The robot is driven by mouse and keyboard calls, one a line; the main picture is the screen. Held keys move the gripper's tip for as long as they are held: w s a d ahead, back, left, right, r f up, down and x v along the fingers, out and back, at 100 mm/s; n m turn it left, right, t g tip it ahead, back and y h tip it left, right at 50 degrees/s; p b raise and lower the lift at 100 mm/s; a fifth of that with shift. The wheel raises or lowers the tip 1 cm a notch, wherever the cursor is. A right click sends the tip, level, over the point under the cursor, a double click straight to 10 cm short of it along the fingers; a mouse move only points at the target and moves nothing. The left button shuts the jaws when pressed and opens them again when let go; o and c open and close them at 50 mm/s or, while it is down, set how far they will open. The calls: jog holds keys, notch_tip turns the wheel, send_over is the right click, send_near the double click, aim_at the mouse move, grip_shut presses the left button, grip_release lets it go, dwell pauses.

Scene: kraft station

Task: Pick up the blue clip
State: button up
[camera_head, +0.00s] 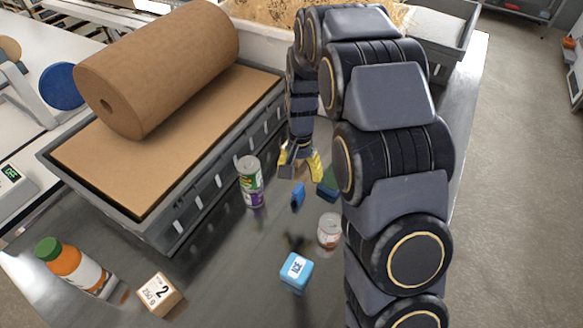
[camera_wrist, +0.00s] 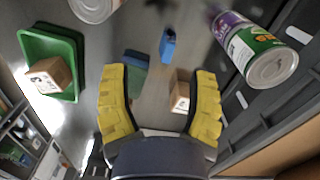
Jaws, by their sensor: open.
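In the wrist view the blue clip (camera_wrist: 167,46) is ahead of my fingertips, near the top middle, with clear table between. My gripper (camera_head: 300,166) is behind the clip in the head view and points down at the table. In the wrist view the yellow fingers of my gripper (camera_wrist: 160,76) are spread wide and nothing is held.
A green and blue sponge-like block (camera_wrist: 135,74) and a white can (camera_head: 330,230) are nearby. A green tray (camera_wrist: 75,37) holds a box. A light blue box (camera_head: 296,271) sits in front.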

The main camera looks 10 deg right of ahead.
jog(key=m, duration=0.2)
send_over(298, 188)
notch_tip(298, 188, down, 7)
jog(key=shift+r, duration=0.2)
notch_tip(298, 188, down, 8)
jog(key=shift+r, duration=0.2)
grip_shut()
